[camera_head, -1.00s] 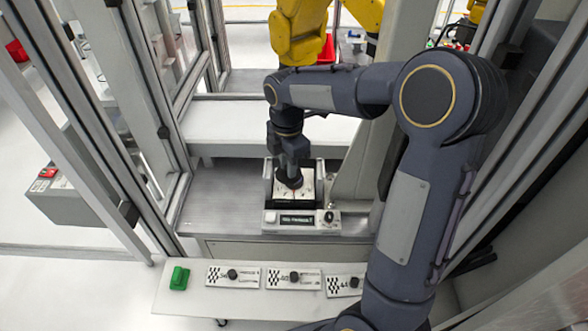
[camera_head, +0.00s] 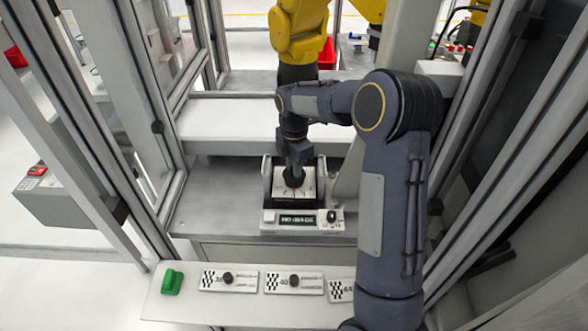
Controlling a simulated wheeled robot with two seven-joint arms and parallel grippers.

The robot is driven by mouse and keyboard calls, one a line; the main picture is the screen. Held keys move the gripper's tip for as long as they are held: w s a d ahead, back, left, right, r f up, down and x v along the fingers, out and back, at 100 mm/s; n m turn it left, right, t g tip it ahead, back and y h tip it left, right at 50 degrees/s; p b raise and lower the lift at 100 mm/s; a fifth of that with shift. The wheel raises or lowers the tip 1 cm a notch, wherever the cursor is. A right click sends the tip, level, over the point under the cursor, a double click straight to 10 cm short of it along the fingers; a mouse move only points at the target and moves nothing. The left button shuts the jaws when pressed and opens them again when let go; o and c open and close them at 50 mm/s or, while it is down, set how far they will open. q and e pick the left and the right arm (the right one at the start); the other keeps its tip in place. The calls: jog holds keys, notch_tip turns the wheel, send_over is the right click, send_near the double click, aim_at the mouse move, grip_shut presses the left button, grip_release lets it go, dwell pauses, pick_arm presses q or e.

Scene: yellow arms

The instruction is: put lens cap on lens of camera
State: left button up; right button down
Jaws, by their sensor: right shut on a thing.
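My right gripper (camera_head: 294,166) points down over a small bench device with a white top plate (camera_head: 309,193) and a front panel with a lit display (camera_head: 297,219). It is shut on a small dark round thing (camera_head: 293,179) at or just above the plate. I cannot tell whether this is the lens cap, or whether it touches the plate. No camera lens can be made out clearly; the gripper hides part of the device's top. My left gripper is not in view.
A white front shelf (camera_head: 186,308) bears a green block (camera_head: 172,281) and checkered plates (camera_head: 215,280) with dark knobs. Grey frame posts stand on both sides. A yellow robot arm (camera_head: 298,33) hangs behind. Bare grey bench (camera_head: 212,203) lies left of the device.

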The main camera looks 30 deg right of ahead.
jog(key=c, duration=1.3)
grip_release()
jog(key=shift+r, duration=0.1)
notch_tip(320, 180, up, 12)
